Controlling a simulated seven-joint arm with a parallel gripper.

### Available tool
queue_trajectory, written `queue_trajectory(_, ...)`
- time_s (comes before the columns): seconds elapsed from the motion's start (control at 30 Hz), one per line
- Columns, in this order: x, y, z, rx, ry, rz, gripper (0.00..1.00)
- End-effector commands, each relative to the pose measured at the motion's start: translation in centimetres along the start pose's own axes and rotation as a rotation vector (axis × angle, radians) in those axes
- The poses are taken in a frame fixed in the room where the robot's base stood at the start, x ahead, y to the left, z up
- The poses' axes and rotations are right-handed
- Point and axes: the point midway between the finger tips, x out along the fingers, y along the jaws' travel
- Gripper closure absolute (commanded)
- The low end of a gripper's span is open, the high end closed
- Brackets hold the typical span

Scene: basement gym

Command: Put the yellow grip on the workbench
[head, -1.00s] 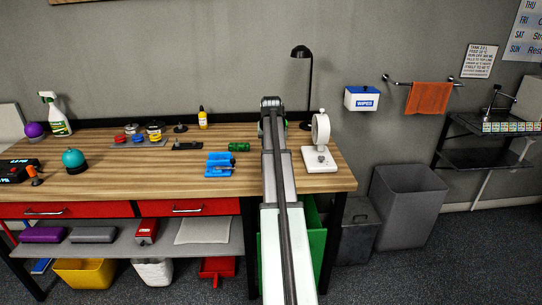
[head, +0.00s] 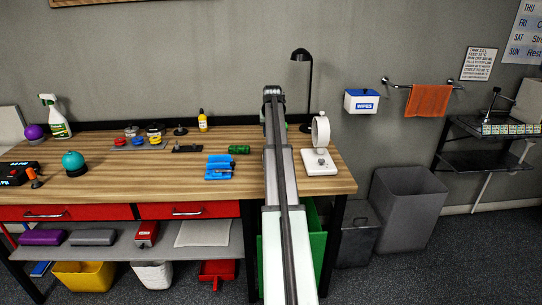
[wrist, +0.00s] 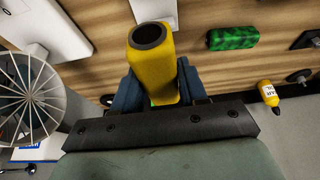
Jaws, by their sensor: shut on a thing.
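The yellow grip (wrist: 155,62), a hollow sleeve with a dark open end, is held between the blue fingers of my gripper (wrist: 157,88) in the wrist view. My gripper is shut on it. The workbench (head: 120,185) has a wooden top, which shows behind the grip in the wrist view (wrist: 225,78). In the head view my arm reaches over the bench's right part, and its links hide the gripper and the yellow grip. Whether the grip touches the bench cannot be told.
A green grip (head: 239,149) lies left of my arm, near a blue holder (head: 219,172). A white fan-like device (head: 320,160) stands close on the right. A black lamp (head: 309,80) and a yellow bottle (head: 202,121) stand at the back. The bench's front middle is clear.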

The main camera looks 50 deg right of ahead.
Motion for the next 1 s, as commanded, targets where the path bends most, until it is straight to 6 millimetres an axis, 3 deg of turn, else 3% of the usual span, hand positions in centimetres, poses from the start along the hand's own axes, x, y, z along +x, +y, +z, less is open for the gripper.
queue_trajectory(0.23, 3.1, 0.0, 1.4, 0.0, -0.001, 0.0, 0.94)
queue_trajectory(0.47, 4.8, 0.0, 2.0, -0.001, 0.0, 0.0, 0.94)
queue_trajectory(0.73, 7.9, 0.0, 3.4, -0.001, 0.0, 0.0, 0.94)
queue_trajectory(1.0, 8.4, 0.0, 3.5, -0.001, 0.002, 0.0, 0.94)
